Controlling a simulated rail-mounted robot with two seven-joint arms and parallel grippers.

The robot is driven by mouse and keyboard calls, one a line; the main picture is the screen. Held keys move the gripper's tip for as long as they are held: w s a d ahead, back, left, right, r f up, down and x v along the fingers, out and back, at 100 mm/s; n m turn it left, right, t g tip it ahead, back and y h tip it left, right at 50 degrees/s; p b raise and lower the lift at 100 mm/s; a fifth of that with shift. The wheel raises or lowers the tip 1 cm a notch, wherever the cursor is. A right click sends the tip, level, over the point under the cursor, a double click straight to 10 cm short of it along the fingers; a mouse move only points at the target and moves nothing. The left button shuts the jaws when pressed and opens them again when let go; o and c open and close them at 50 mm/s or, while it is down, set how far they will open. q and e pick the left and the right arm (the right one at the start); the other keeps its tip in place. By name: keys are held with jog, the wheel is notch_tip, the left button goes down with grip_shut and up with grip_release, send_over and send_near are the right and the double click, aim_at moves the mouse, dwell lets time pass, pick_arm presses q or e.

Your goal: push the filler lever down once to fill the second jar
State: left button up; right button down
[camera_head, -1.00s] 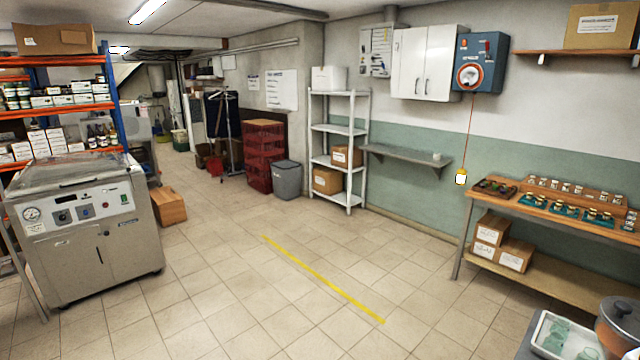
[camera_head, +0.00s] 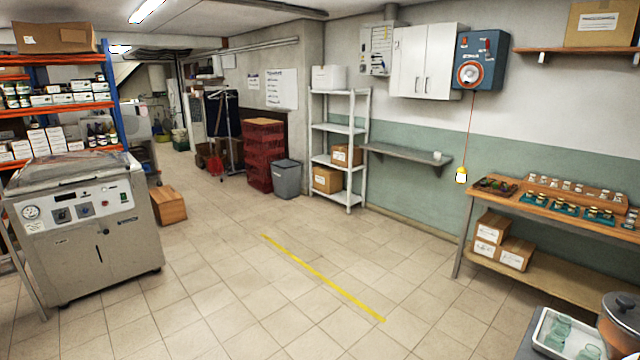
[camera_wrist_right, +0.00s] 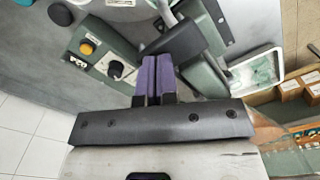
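In the right wrist view, my right gripper (camera_wrist_right: 158,77) has its two purple fingers together, with nothing visible between them. Its fingertips are just below a black handle (camera_wrist_right: 172,40), which looks like the filler lever; I cannot tell whether they touch it. The green filler body (camera_wrist_right: 85,50) carries a yellow button and a black knob. My left gripper is not in view.
A wooden bench (camera_head: 520,200) with small jars stands along the right wall. A steel machine (camera_head: 90,235) stands at the left. The tiled floor (camera_head: 250,300) between them is clear, with a yellow line (camera_head: 320,277). Cardboard boxes (camera_wrist_right: 300,85) show at the wrist view's right.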

jog(key=shift+s+f+b, duration=0.1)
jog(key=shift+f+b, duration=0.35)
jog(key=shift+f, duration=0.85)
jog(key=shift+f+b, duration=0.5)
jog(key=shift+f, duration=0.15)
jog(key=shift+r, duration=0.1)
dwell(0.4)
